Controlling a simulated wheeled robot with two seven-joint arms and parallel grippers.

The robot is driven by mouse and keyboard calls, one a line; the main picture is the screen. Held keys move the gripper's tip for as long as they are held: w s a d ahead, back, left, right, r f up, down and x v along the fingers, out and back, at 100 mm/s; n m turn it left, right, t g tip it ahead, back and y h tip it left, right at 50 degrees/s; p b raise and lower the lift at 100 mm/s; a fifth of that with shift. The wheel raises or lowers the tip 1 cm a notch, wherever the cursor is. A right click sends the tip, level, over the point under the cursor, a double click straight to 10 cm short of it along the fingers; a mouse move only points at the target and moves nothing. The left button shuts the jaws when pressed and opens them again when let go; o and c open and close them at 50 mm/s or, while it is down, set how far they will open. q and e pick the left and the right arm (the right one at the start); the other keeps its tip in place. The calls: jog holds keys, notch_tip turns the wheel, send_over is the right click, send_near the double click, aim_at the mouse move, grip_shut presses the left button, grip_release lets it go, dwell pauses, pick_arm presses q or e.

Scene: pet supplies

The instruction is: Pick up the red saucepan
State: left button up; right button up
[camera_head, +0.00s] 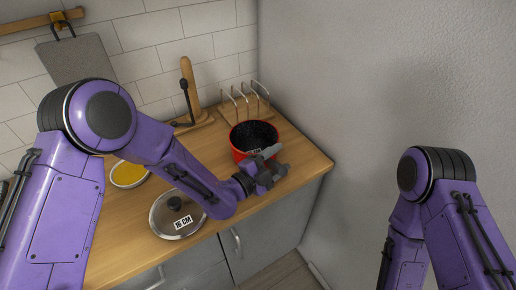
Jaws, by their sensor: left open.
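The red saucepan (239,150) stands on the wooden counter near its right end, in the head view. It has a red outside and a dark, speckled inside. My left gripper (274,164) is open at the saucepan's front right side and covers part of its near rim and wall. I cannot tell whether the fingers touch the pan.
A glass lid (163,218) with a dark knob lies in front of the pan. A bowl with yellow contents (128,174) is to the left. A wire rack (262,98) and a wooden holder (188,88) stand behind. A grey wall bounds the right side.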

pick_arm(q)
grip_shut()
jog(key=shift+r, duration=0.1)
